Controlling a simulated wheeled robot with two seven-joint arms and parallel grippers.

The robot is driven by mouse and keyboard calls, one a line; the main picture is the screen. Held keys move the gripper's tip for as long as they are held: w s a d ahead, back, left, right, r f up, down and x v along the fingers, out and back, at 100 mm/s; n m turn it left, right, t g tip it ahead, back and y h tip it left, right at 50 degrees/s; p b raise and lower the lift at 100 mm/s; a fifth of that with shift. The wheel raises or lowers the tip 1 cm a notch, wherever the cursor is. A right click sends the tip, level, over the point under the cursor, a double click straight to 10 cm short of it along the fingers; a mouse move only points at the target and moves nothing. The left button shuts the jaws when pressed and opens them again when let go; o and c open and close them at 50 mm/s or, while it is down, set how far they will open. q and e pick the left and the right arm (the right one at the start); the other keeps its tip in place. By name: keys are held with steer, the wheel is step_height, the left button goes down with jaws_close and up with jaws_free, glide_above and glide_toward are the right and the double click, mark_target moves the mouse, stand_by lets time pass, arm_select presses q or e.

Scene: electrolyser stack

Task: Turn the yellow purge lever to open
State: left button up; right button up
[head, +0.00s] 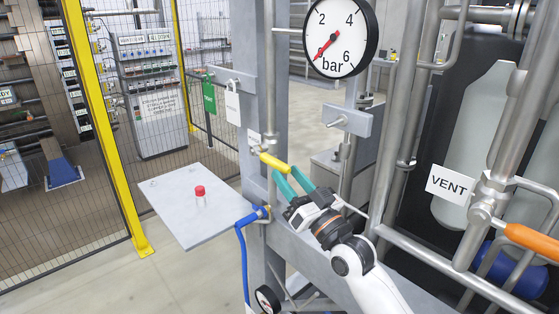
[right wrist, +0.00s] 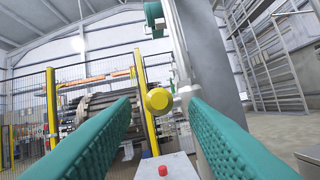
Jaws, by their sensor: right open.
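The yellow purge lever (head: 275,162) sits on a valve on the thin vertical pipe in the head view. It points to the right and slightly down. My right gripper (head: 284,173) is open, with its green fingertips close to the lever's free end. In the right wrist view, the lever's round yellow end (right wrist: 157,100) shows nearly end-on between the two spread fingers. I cannot tell whether either finger touches it. My left gripper is not in view.
A pressure gauge (head: 341,38) hangs above. Pipes, a VENT tag (head: 449,185) and an orange lever (head: 531,241) stand at the right.

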mark_target(280, 166)
steer(key=shift+p+x, duration=0.35)
steer(key=shift+x, duration=1.7)
steer(key=shift+s, duration=0.1)
steer(key=shift+c, duration=0.5)
jaws_close()
